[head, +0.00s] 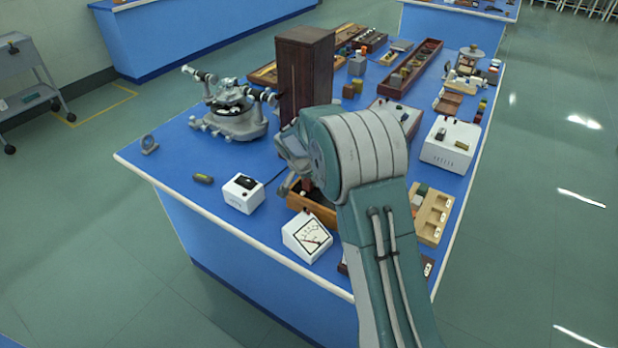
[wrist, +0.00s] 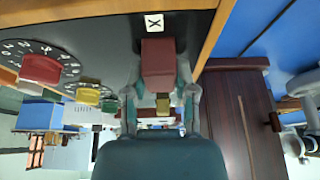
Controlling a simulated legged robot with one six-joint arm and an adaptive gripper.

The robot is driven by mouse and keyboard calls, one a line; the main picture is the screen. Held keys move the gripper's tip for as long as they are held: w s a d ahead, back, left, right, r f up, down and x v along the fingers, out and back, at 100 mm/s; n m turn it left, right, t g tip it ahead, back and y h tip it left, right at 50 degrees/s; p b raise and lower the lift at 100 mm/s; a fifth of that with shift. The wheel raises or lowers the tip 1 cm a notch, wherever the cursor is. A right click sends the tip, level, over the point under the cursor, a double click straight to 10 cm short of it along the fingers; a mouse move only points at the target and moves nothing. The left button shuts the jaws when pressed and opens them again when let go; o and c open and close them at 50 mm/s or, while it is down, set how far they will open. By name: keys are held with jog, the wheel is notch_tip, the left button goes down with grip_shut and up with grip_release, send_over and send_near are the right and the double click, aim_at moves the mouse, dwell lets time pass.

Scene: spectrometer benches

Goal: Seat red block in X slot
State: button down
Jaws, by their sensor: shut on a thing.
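The red block (wrist: 160,62) is between the two fingers of my gripper (wrist: 160,98) in the wrist view, and the gripper is shut on it. A white label with a black X (wrist: 153,22) is on a dark panel (wrist: 100,40), just beyond the block's far end. The X slot itself is not visible, and I cannot tell whether the block touches the panel or enters a slot. In the head view my arm hides the block and most of the gripper. A wooden-sided box (head: 322,214) shows partly below my wrist there.
In the wrist view, a red knob (wrist: 40,68) and a yellow knob (wrist: 88,96) stand by numbered dials left of the block. A tall dark wooden cabinet (head: 305,75) stands close behind my wrist. A white meter (head: 307,238) and white switch box (head: 243,193) are nearby.

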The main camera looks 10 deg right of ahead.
jog(key=shift+c, duration=1.7)
grip_release()
jog(key=v, duration=1.1)
jog(key=shift+a+r, duration=0.15)
jog(key=shift+r, duration=0.25)
